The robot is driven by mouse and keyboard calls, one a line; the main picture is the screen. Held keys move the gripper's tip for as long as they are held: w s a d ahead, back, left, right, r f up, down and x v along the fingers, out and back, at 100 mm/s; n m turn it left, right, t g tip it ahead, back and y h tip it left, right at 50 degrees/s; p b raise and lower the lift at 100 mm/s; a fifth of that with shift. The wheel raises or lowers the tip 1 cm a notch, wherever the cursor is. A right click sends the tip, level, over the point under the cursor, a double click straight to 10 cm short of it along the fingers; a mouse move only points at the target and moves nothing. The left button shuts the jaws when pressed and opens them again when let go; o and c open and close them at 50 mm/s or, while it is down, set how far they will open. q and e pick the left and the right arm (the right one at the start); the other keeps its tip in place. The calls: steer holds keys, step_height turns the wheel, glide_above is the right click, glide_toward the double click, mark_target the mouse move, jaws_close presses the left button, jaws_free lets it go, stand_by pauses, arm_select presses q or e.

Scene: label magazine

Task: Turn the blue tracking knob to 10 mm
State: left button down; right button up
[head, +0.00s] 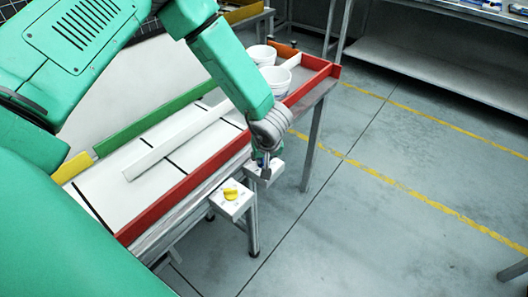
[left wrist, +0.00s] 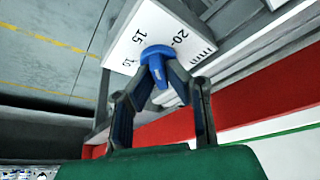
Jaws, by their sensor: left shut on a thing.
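The blue tracking knob (left wrist: 158,62) sits on a white dial plate (left wrist: 148,28) in the left wrist view. The marks 20, 15 and 10 show on the plate around the knob. My left gripper (left wrist: 160,84) is shut on the blue knob, with a finger on either side of it. In the head view my left gripper (head: 265,171) reaches down to the white box (head: 262,176) at the table's front edge and hides the blue knob. I cannot tell which mark the knob points at. My right gripper is in neither view.
A yellow knob (head: 231,194) on its own white box stands nearer, left of the gripper. A red rail (head: 190,186) edges the table behind both boxes. White cups (head: 275,80) stand at the table's far end. The floor to the right is clear.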

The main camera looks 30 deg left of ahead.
arm_select(q)
steer(key=n+g+p, duration=0.1)
steer(key=n+p, duration=0.1)
steer(key=shift+d+r+n+y, duration=0.1)
steer(key=shift+r+n+y, duration=0.05)
steer(key=shift+n+y, duration=0.2)
steer(key=n+g+p, duration=0.1)
steer(key=n+p, duration=0.1)
steer(key=n, duration=0.1)
steer(key=shift+w+n, duration=0.15)
steer(key=shift+n, duration=0.2)
steer(key=n, duration=0.1)
steer(key=n+g, duration=0.1)
steer(key=n, duration=0.1)
steer(key=shift+f+n+g+y, duration=0.2)
steer(key=shift+n+g+y, duration=0.05)
steer(key=shift+n+g, duration=0.05)
steer(key=n+g, duration=0.1)
steer(key=n, duration=0.1)
steer(key=n+g, duration=0.1)
steer(key=n, duration=0.2)
steer(key=shift+w+n, duration=0.2)
steer(key=shift+n, duration=0.1)
steer(key=shift+r+h+b, duration=0.1)
steer(key=shift+h+b, duration=0.2)
steer(key=shift+h, duration=0.1)
steer(key=c, duration=1.6)
jaws_free()
